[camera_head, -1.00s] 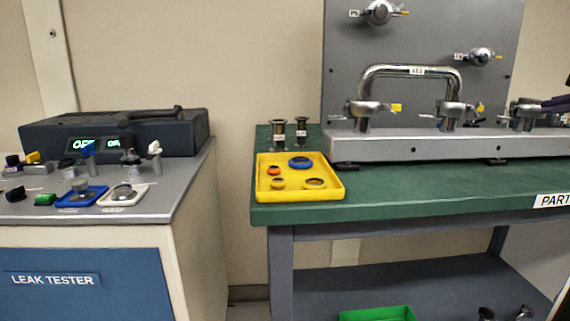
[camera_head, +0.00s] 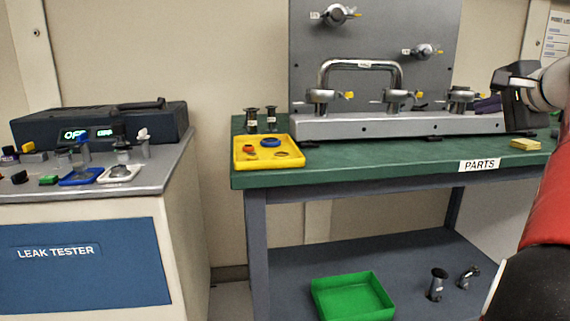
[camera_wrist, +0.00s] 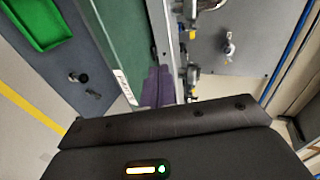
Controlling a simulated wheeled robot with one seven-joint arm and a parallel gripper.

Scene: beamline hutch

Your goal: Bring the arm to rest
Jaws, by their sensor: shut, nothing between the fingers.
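My arm enters at the right edge of the head view. My gripper (camera_head: 512,108) is a dark block in front of the right end of the steel rig, with nothing visible in it. The green-topped bench (camera_head: 380,165) stands below and behind my gripper.
The grey panel rig (camera_head: 385,125) with metal fittings stands on the bench. A yellow tray (camera_head: 268,163) with rings is at its left. A green bin (camera_head: 352,297) and small fittings sit on the lower shelf. The leak tester (camera_head: 85,265) stands at left, across a gap.

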